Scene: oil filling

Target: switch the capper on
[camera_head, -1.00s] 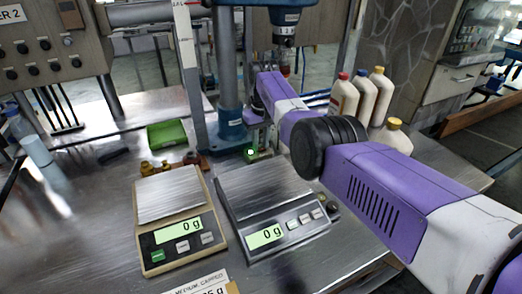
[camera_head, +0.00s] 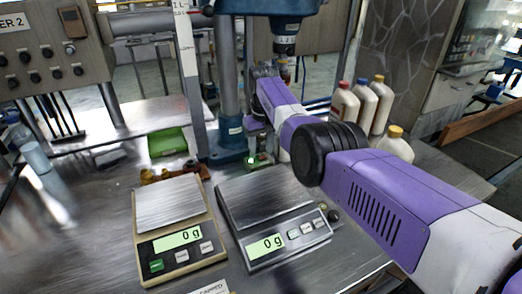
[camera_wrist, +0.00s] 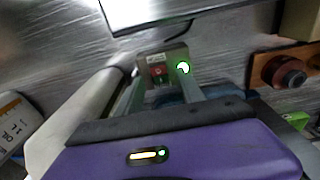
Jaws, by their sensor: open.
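The capper (camera_head: 231,90) is a blue press on a grey column with a blue head (camera_head: 285,25), standing behind the scales. A small switch box (camera_head: 259,161) with a lit green light sits by its base. In the wrist view the box (camera_wrist: 165,68) shows a red and green rocker switch (camera_wrist: 159,73) beside a glowing green round light (camera_wrist: 183,68). My gripper (camera_wrist: 160,92) is open and empty, its grey fingers pointing at the box on either side of the rocker. Contact cannot be told. In the head view my purple arm reaches toward the column and the fingertips are unclear.
Two scales reading 0 g, a beige one (camera_head: 178,250) and a grey one (camera_head: 283,238), stand in front. Capped white bottles (camera_head: 378,104) stand to the right, near my arm. A panel with knobs (camera_head: 45,50) is at the far left.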

